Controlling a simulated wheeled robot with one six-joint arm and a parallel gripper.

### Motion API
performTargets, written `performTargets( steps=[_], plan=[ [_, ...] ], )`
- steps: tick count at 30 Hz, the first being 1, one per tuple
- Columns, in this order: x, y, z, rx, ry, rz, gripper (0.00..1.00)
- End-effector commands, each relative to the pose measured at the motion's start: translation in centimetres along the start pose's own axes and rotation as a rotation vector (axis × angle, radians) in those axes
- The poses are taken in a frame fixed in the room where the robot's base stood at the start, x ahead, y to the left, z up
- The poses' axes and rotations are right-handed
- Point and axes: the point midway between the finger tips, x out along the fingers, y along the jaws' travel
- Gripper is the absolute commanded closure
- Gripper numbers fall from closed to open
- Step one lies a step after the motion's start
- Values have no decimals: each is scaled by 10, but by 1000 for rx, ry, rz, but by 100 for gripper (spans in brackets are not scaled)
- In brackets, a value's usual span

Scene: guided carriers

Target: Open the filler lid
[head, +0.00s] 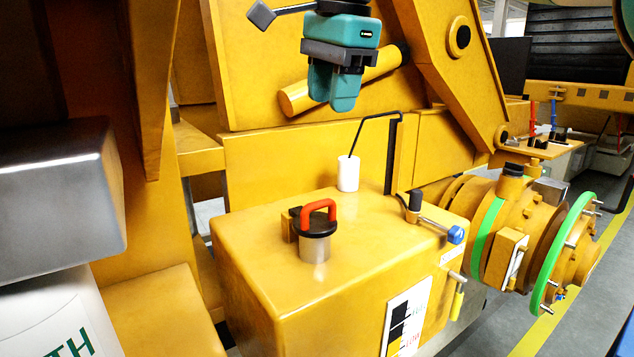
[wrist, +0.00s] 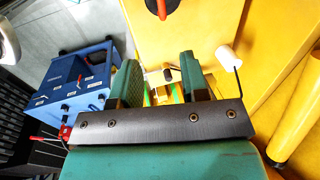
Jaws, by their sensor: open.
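The filler lid (head: 316,225) is a black disc with a red arched handle. It sits flat on a short silver neck on top of the yellow tank (head: 260,250). A small block stands beside it at its back left. In the wrist view the lid (wrist: 162,6) shows only partly at the top edge, with the red handle on it. My teal gripper (head: 335,98) hangs above and behind the lid, well apart from it. Its two fingers show in the wrist view (wrist: 158,80), spread with nothing between them.
A white cylinder (head: 348,173) with a bent black rod stands behind the lid. A blue-ended lever (head: 455,234) is at the tank's right edge. A yellow slanted cylinder (head: 300,98) lies behind my gripper. A blue box (wrist: 75,85) stands left in the wrist view. The air above the lid is clear.

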Motion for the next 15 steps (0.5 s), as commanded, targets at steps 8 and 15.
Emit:
performTargets(
  steps=[8, 15],
  plan=[
    [35, 0, 1, 19, 0, 4, 59],
    [89, 0, 0, 18, 0, 4, 59]
  ],
)
